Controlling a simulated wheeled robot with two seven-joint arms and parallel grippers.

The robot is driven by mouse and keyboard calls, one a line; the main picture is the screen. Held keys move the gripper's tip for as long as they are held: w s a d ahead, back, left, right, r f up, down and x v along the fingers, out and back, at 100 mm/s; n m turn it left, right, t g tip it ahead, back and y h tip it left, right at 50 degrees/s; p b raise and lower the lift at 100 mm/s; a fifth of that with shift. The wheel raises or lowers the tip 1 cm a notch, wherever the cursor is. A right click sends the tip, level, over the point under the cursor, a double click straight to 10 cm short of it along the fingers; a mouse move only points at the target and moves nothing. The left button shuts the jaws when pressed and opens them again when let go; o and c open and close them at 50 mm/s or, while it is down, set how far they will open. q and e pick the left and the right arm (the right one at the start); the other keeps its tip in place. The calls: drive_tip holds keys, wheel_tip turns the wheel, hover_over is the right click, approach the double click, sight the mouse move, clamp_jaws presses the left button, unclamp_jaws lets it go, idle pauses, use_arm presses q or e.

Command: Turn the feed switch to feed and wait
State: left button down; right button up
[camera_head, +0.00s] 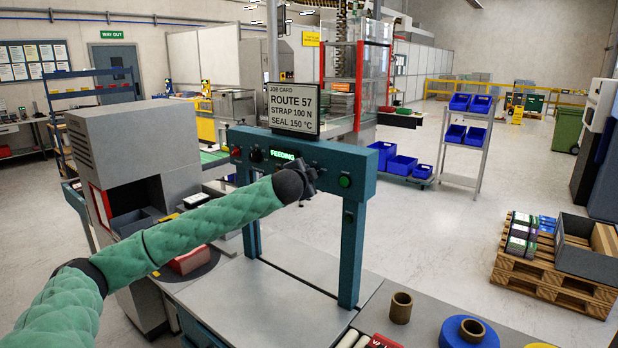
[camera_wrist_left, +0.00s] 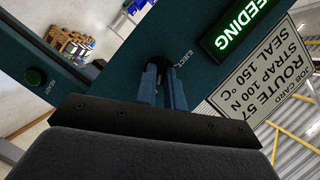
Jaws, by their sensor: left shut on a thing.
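The teal strapping machine frame (camera_head: 350,240) has a lit display (camera_head: 284,155) reading FEEDING in green, which also shows in the left wrist view (camera_wrist_left: 238,22). My left gripper (camera_head: 308,182) is at the crossbar, between this display and a green button (camera_head: 345,180). In the left wrist view the fingers (camera_wrist_left: 163,85) are shut on a dark switch knob (camera_wrist_left: 159,64) on the bar. The word EJECT is printed beside the knob. The fingers hide most of the knob, so its pointing direction is unclear. My right gripper is not in view.
A job card (camera_head: 293,108) on the bar reads ROUTE 57, STRAP 100 N, SEAL 150 °C. A red button (camera_head: 236,152) and a dark knob (camera_head: 257,154) sit left of the display. A brown roll (camera_head: 400,307) and a blue roll (camera_head: 450,330) stand at front right.

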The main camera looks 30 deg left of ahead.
use_arm(q)
drive_tip(key=shift+f, duration=0.2)
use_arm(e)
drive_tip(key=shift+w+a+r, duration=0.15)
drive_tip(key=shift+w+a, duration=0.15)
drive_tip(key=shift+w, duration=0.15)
